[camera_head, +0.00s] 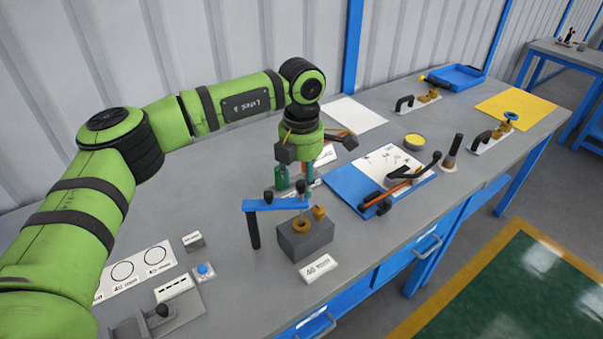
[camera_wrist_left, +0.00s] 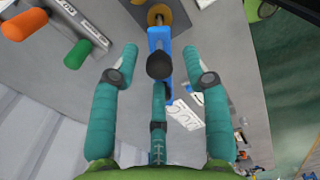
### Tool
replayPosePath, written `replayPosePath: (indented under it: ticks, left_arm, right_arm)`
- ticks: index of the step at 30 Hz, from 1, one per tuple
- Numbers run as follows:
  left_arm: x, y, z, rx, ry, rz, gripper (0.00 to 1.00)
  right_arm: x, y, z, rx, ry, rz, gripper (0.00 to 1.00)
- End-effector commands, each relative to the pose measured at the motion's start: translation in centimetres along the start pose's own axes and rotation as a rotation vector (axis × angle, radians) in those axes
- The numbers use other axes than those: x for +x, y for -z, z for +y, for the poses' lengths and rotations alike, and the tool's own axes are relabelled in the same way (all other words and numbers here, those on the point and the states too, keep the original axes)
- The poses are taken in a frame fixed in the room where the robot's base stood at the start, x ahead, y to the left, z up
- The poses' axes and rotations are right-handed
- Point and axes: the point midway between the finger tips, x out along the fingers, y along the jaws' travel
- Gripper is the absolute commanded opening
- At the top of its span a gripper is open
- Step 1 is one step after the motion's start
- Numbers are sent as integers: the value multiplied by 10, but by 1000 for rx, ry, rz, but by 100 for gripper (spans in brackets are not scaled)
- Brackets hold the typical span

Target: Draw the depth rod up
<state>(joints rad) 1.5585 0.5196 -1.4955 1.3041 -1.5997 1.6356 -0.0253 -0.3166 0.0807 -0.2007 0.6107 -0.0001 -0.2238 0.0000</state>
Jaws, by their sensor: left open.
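A grey block (camera_head: 306,240) with brass fittings (camera_head: 300,225) stands on the bench, with a blue bar (camera_head: 275,204) above it. Two dark knobs rise at the bar; the right knob (camera_head: 300,187) has a thin stem down toward the brass. I cannot tell for sure which part is the depth rod. My left gripper (camera_head: 299,182) is over the bar, its fingers partly hidden. In the left wrist view my gripper (camera_wrist_left: 161,68) is open, with teal fingers apart. A dark knob (camera_wrist_left: 160,65) shows between them, apart from both; brass (camera_wrist_left: 159,15) shows beyond.
Near the gripper, a stand holds a green handle (camera_wrist_left: 78,54) and an orange handle (camera_wrist_left: 25,24). A label plate (camera_head: 319,268) lies before the block. A blue board (camera_head: 352,184) with tools lies to the right. Left of the block, the bench is partly clear.

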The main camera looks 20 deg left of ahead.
Motion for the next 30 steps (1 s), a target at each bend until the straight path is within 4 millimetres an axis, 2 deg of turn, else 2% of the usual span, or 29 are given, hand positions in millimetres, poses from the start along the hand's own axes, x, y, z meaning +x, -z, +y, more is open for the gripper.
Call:
replayPosePath:
  ticks: [4,8,12,21,30]
  left_arm:
    - [2,0,0,0,0,-1,47]
    - [2,0,0,0,0,-1,47]
    - [2,0,0,0,0,-1,0]
    - [-1,0,0,0,1,-1,0]
    - [-47,0,0,1,1,-1,0]
  right_arm:
    - [-1,24,3,0,-4,40,40]
    - [0,32,4,1,-5,54,40]
    - [0,29,3,1,-4,48,40]
    - [-2,13,1,1,-1,22,40]
    - [-17,14,1,2,-1,22,40]
